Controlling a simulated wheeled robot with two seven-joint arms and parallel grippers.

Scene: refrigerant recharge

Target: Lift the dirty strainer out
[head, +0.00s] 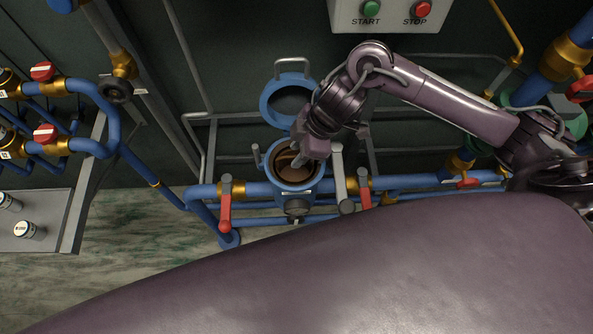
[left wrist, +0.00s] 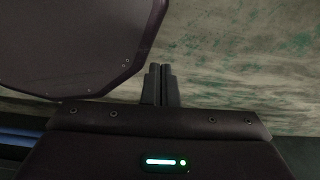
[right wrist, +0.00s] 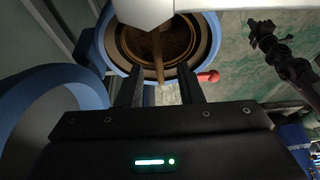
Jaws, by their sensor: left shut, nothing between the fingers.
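The dirty strainer (head: 292,168) sits inside the round blue housing (head: 271,178), brown within. In the right wrist view the strainer (right wrist: 178,42) shows a dark brown mesh inside and a tan bar-like handle (right wrist: 158,58) across it. My right gripper (head: 312,153) is over the housing's mouth, pointing down. In the right wrist view its fingers (right wrist: 161,90) are apart, with the handle's near end in line with the gap; I cannot tell whether it lies between them. My left gripper (left wrist: 161,72) is shut and empty, away from the housing, and out of the head view.
The housing's blue ring-shaped lid (head: 266,103) stands open behind it. Red-handled valves (head: 225,205) flank the housing on blue pipes. A START/STOP box (head: 390,14) is above. A grey shelf (head: 60,222) with small canisters (head: 30,229) is at left.

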